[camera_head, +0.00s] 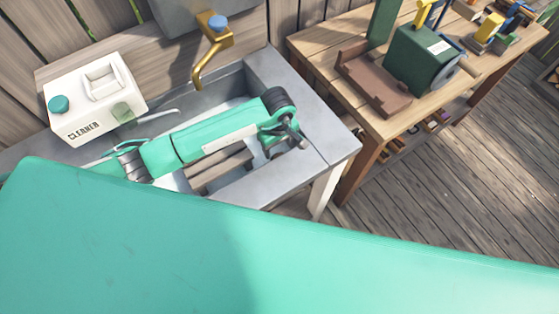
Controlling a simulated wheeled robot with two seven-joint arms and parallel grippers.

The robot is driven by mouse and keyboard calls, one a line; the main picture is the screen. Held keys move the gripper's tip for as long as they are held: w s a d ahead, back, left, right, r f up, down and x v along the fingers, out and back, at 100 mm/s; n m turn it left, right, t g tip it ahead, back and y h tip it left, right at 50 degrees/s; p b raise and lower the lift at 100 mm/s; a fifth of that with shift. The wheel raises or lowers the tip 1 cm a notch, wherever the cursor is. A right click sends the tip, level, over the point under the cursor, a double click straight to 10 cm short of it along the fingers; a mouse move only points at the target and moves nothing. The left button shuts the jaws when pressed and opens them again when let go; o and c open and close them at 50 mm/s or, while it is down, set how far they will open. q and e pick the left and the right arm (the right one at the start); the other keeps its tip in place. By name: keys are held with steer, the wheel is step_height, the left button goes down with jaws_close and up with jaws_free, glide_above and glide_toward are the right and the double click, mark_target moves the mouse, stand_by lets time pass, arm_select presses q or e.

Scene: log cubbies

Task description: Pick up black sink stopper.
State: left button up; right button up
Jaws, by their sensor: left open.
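My left gripper (287,145) is over the right part of the grey sink (310,133), at the end of my green arm, which reaches in from the left. It is open. Its dark parts are small and partly hidden by the wrist, so I cannot see clearly what lies between or under its fingers. I cannot make out the black sink stopper; my arm covers much of the basin. My right gripper is not in view.
A white cleaner jug (95,98) stands left of the basin. A brass tap (212,50) hangs above its back. To the right, a wooden workbench (398,125) holds a green machine (418,58) and a brown metal piece (372,82). Wooden decking (450,190) is open beyond.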

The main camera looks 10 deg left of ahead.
mark_target(280, 154)
arm_select(q)
steer(key=shift+s+d+f, duration=0.1)
steer(key=shift+f, duration=0.35)
steer(key=f, duration=0.1)
steer(key=f+b, duration=0.2)
steer(key=shift+d+f, duration=0.3)
steer(key=shift+f+b, duration=0.35)
steer(key=shift+w+f+b, duration=0.2)
steer(key=shift+b, duration=0.1)
steer(key=c, duration=1.3)
steer(key=shift+c, duration=0.2)
steer(key=shift+r, duration=0.15)
